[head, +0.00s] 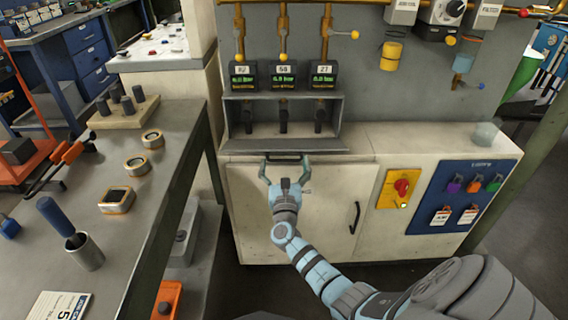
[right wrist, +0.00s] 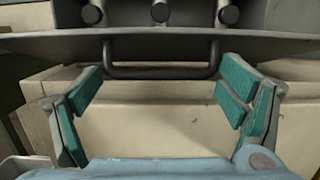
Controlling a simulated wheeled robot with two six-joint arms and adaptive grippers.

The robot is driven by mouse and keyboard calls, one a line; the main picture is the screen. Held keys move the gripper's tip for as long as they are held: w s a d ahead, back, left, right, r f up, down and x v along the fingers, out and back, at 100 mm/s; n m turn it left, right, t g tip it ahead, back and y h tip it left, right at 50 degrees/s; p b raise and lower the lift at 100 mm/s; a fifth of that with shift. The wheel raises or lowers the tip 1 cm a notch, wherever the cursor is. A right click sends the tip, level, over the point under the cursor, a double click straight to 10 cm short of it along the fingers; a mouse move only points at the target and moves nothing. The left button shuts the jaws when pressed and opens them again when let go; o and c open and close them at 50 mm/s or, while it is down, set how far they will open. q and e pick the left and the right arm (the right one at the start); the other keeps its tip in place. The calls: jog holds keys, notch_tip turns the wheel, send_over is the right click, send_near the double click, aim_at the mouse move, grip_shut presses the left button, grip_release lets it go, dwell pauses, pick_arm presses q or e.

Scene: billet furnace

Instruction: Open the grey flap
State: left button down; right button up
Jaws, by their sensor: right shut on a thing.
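The grey flap (head: 240,146) lies folded down, roughly flat, at the lower front of the grey box (head: 340,120) on the cabinet. Inside the open box several dark round-ended parts stand in a row. The flap's handle (head: 287,158) is a dark bar, and in the right wrist view the handle (right wrist: 160,73) hangs below the flap's edge (right wrist: 250,42). My right gripper (head: 285,180) is at the handle, with its teal finger pads at the two ends of the bar, shut on it across its length. My left gripper is not in view.
Below is a cream cabinet door (head: 325,210) with a black handle. A yellow panel with a red switch (head: 402,187) and a blue panel (head: 462,195) are to its right. A workbench (head: 160,195) with rings and a cup stands at left. Three gauges (head: 282,76) sit above the box.

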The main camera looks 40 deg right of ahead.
jog(key=o, duration=1.2)
jog(key=shift+o, duration=1.3)
jog(key=shift+d, duration=0.1)
jog(key=v, duration=1.2)
jog(key=shift+w, duration=0.1)
